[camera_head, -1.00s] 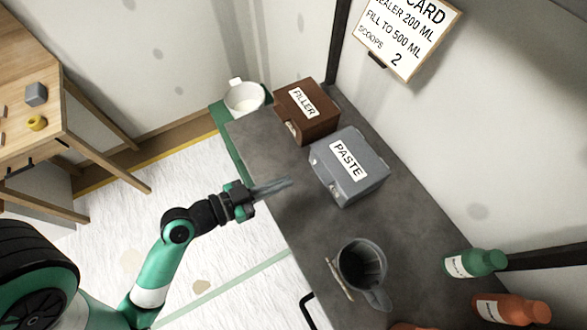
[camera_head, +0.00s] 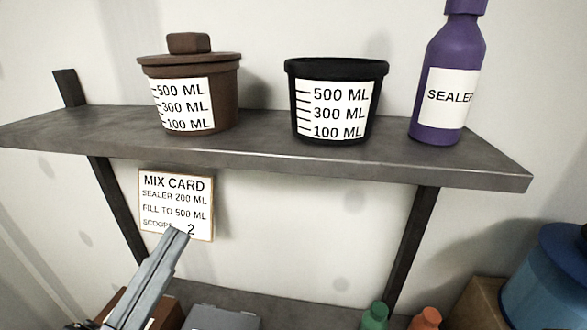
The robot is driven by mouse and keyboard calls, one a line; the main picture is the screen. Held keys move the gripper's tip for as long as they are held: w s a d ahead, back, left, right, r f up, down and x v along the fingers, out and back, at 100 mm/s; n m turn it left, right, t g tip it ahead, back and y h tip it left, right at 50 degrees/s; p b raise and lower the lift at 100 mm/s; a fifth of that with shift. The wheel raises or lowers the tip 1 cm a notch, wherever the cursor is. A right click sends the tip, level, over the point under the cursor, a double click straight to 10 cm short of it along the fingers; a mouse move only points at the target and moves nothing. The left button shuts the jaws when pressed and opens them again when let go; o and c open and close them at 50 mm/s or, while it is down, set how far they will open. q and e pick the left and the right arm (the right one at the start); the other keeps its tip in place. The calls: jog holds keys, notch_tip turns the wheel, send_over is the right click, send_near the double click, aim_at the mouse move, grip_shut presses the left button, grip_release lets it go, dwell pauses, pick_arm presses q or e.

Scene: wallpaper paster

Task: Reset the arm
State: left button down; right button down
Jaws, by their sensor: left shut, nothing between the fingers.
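My left gripper (camera_head: 172,240) comes in at the lower left with its long grey fingers together, shut and empty. Its fingertips overlap the lower part of the mix card (camera_head: 176,203) in the view; whether they touch it I cannot tell. The rest of my left arm is below the frame. My right gripper is not in view.
A wall shelf (camera_head: 270,150) holds a lidded brown tub (camera_head: 222,98), an open-looking black tub (camera_head: 335,75) and a purple sealer bottle (camera_head: 456,60). Below are a grey box (camera_head: 222,319), green (camera_head: 375,317) and orange (camera_head: 428,318) bottle tops, and a blue container (camera_head: 550,285).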

pick_arm(q)
jog(key=s+a+r+n+t+y+p, duration=0.1)
jog(key=s+r+n+t+y+p, duration=0.1)
jog(key=r+p, duration=1.1)
jog(key=s+a+r+n+t+y+p, duration=0.1)
jog(key=r+n+p, duration=0.5)
jog(key=r+p, duration=0.8)
notch_tip(320, 180, up, 15)
jog(key=a+t+y, duration=0.1)
jog(key=t+y, duration=0.1)
jog(key=y, duration=0.1)
jog(key=shift+s+r+p, duration=0.15)
jog(key=shift+s+p, duration=0.15)
jog(key=shift+s, duration=0.05)
